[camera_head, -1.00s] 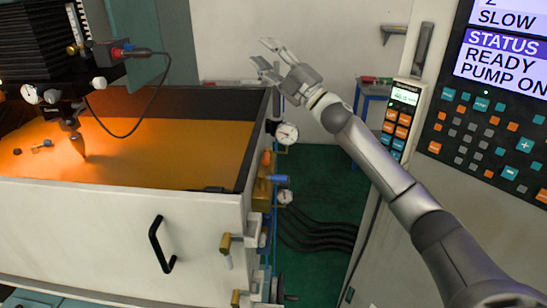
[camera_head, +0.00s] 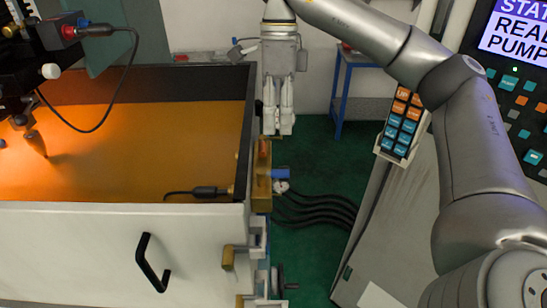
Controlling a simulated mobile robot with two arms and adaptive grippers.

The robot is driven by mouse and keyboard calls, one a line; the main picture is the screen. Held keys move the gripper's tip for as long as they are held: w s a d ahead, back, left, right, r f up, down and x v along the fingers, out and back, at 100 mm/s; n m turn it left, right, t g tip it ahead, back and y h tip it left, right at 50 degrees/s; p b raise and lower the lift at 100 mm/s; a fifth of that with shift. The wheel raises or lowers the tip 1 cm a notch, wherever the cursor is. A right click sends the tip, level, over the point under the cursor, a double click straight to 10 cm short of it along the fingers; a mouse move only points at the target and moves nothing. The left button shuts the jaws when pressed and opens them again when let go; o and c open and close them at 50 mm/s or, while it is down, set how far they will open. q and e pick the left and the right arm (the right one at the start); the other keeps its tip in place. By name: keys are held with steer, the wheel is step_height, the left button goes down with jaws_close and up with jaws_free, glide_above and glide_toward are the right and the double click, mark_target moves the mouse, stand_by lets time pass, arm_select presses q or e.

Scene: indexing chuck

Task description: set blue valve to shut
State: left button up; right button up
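The blue valve (camera_head: 281,173) has a short blue handle that points right from a brass block on the right outer side of the machine. My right gripper (camera_head: 278,130) hangs pointing down just above it, a little apart from the blue handle. Its two fingers are side by side with the tips together, and nothing shows between them. An orange-red handle (camera_head: 264,147) sits on the same brass block, just below and left of the fingertips. My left gripper is not in view.
The white machine tank (camera_head: 80,250) with an orange bed (camera_head: 150,130) fills the left. Black hoses (camera_head: 320,208) run over the green floor. A control panel (camera_head: 510,95) and pendant (camera_head: 403,120) stand right.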

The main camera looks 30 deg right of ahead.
mark_target(279, 170)
steer(key=x, duration=0.5)
steer(key=p+x, duration=0.1)
steer(key=x, duration=0.3)
steer(key=shift+s+d+f+p, duration=0.2)
steer(key=shift+s+f+p, duration=0.1)
steer(key=shift+f, duration=0.55)
steer(key=shift+c, duration=0.3)
jaws_close()
